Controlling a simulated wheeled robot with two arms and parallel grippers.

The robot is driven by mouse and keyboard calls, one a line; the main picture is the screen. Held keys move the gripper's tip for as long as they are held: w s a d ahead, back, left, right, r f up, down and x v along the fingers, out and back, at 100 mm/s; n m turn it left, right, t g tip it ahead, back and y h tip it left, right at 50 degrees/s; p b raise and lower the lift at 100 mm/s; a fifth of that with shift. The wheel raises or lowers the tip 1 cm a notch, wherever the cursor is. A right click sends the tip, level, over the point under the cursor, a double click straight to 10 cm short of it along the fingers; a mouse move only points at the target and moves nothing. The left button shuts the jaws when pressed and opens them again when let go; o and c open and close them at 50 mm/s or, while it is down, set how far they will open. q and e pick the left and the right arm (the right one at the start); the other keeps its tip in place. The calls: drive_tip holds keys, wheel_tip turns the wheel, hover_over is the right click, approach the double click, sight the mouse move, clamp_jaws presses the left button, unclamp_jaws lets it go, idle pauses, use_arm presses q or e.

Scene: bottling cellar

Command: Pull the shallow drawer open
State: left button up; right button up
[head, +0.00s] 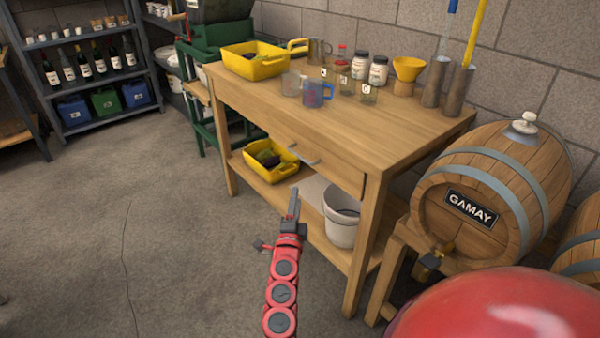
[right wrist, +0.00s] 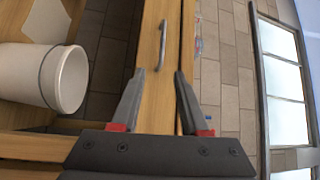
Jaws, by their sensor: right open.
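The shallow drawer (head: 333,171) is a wooden front under the top of the wooden workbench (head: 400,135); it looks shut. Its grey bar handle (head: 304,158) is on the front, and the handle also shows in the right wrist view (right wrist: 162,45). My right gripper (head: 293,203) is in front of the bench, apart from the handle. In the right wrist view its two fingers (right wrist: 163,74) are spread and empty, with the handle beyond the gap between the tips. My left gripper is not in view.
A barrel (head: 450,222) stands close at the right.

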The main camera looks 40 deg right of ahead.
sight(301, 157)
drive_tip(key=b+x, duration=0.1)
drive_tip(key=x, duration=0.7)
drive_tip(key=b+x, duration=0.2)
drive_tip(key=x, duration=0.7)
drive_tip(key=shift+w+r, duration=0.25)
drive_tip(key=shift+w, duration=0.15)
clamp_jaws()
idle(0.7)
